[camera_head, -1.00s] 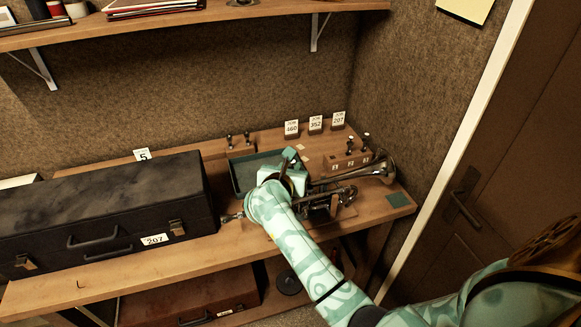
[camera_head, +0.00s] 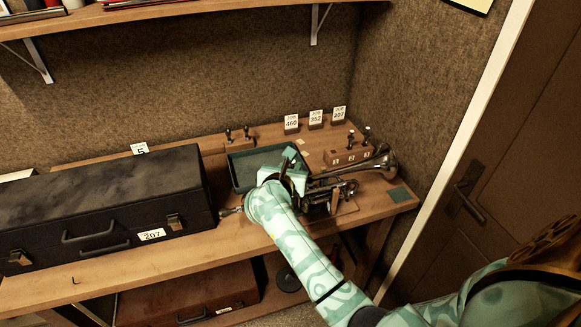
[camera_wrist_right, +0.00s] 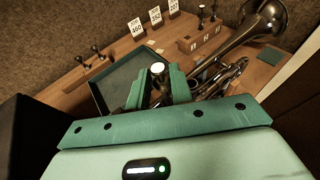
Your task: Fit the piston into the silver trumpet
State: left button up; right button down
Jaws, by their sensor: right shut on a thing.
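The silver trumpet (camera_head: 347,188) lies on the bench at the right, its bell (camera_head: 388,163) pointing right. It also shows in the right wrist view (camera_wrist_right: 262,28), beyond my fingers. My right gripper (camera_head: 294,164) is over the trumpet's left part, beside the green tray, and hides some of the tubing. In the right wrist view, the gripper (camera_wrist_right: 160,88) is shut on the piston (camera_wrist_right: 157,70), whose pale round cap shows between the fingers. The piston's lower end is hidden, so I cannot tell whether it touches the valve casing. My left gripper is out of view.
A dark green tray (camera_head: 236,178) lies behind my gripper. A wooden block numbered 1, 2, 3 (camera_head: 338,158) holds upright pistons behind the trumpet. A black case (camera_head: 110,195) fills the left of the bench. Job cards (camera_head: 316,118) stand at the back. A shelf (camera_head: 150,22) hangs above.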

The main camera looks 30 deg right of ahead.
jog(key=shift+f+b, duration=1.45)
jog(key=shift+f, duration=0.3)
jog(key=c, duration=1.2)
grip_release()
jog(key=shift+o, duration=0.2)
